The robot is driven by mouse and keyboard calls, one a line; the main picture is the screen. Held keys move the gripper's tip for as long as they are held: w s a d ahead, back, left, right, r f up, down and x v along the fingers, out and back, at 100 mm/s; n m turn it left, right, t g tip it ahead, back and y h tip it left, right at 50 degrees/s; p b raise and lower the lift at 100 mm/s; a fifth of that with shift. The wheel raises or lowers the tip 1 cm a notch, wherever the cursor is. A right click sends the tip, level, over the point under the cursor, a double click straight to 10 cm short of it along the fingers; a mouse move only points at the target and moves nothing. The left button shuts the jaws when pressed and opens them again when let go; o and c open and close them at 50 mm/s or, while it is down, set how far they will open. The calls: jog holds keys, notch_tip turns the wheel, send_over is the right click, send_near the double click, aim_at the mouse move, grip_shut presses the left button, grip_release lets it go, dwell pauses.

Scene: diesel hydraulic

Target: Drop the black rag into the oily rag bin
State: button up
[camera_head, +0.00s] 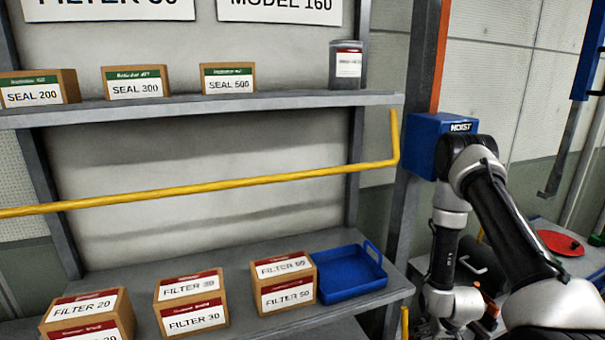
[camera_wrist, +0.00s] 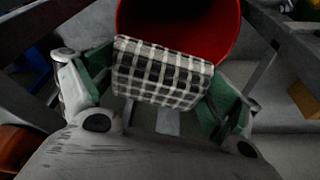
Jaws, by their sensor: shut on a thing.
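A black rag with a white checked pattern (camera_wrist: 172,85) shows in the middle of the wrist view. My gripper (camera_wrist: 162,92) is shut on it, with a green-padded finger at each side. Just beyond the rag is the open mouth of a round red bin (camera_wrist: 226,28), its inside dark. The rag overlaps the bin's near rim in the picture; I cannot tell how high it is above the bin. In the head view my arm reaches down at the right, and I cannot make out the gripper or the rag there.
A shelf (camera_head: 290,101) with several seal boxes and a dark canister (camera_head: 346,66) is on the left. Below it are filter boxes (camera_head: 284,281) and a blue tray (camera_head: 351,272). A yellow rail (camera_head: 230,184) and a blue hoist box (camera_head: 425,130) stand near my arm. A red disc (camera_head: 561,243) lies at right.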

jog(key=shift+f, duration=0.45)
jog(key=o, duration=0.6)
jog(key=shift+o, duration=0.2)
